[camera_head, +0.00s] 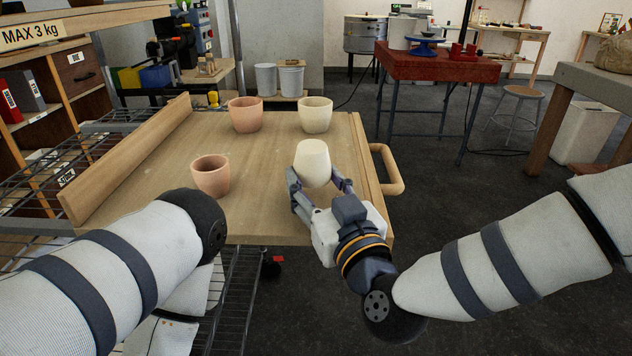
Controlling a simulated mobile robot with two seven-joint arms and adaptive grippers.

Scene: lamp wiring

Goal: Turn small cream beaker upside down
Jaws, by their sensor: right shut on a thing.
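The small cream beaker (313,160) is at the front right of the wooden board (262,185). Its narrower, closed end points up and no opening shows, so it looks upside down. My right gripper (320,184) is shut on it, with one finger at each side of its lower part. The beaker's lower rim is partly hidden by the gripper, and I cannot tell whether it touches the board. My left arm comes in from the left, but its gripper is not in view.
A larger cream beaker (315,114) and a terracotta beaker (245,114) stand upright at the back of the board. A smaller terracotta beaker (210,175) stands at the left. A raised wooden ledge (130,160) runs along the left side, a handle (391,170) along the right.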

